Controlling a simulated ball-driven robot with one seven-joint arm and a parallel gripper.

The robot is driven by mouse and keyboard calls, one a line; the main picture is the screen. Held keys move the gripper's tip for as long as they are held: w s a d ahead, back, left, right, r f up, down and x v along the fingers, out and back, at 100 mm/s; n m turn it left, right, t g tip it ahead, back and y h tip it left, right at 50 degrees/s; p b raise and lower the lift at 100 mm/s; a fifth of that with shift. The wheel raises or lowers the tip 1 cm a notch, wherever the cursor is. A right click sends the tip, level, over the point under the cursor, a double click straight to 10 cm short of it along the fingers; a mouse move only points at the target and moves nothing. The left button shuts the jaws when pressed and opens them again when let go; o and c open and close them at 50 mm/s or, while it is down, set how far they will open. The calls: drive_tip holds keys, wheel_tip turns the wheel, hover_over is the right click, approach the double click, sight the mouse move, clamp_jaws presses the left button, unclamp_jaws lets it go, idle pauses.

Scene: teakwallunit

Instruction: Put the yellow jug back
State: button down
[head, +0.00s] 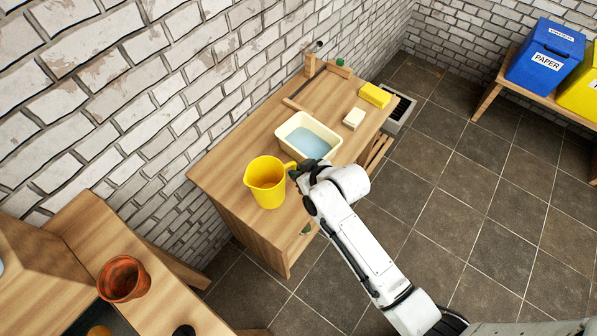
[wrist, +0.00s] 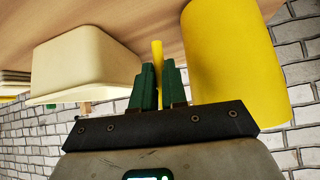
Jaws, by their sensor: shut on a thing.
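The yellow jug (head: 265,185) is upright over the near left part of the wooden table, left of the cream basin. I cannot tell whether its base touches the tabletop. My gripper (head: 295,171) reaches in from the right at its handle side. In the wrist view the green fingers (wrist: 160,85) are shut on the jug's handle (wrist: 157,55). The yellow body of the jug (wrist: 235,60) stands just right of the fingers there.
The cream basin (head: 330,149) with bluish water is close to my gripper, and also shows in the wrist view (wrist: 85,58). Beyond it are a pale block (head: 353,119) and a yellow sponge-like block (head: 375,95). A terracotta pot (head: 123,278) stands on another wooden unit at lower left.

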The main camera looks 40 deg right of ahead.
drive_tip(key=shift+f, duration=0.1)
drive_tip(key=c, duration=1.2)
unclamp_jaws()
drive_tip(key=shift+o, duration=0.2)
drive_tip(key=v, duration=1.2)
drive_tip(key=s+f+m+g+h, duration=0.1)
drive_tip(key=s+g, duration=0.7)
drive_tip(key=s, duration=1)
drive_tip(key=shift+s+d+f+m+h, duration=0.3)
drive_tip(key=shift+s+d+f, duration=0.05)
drive_tip(key=shift+f, duration=0.45)
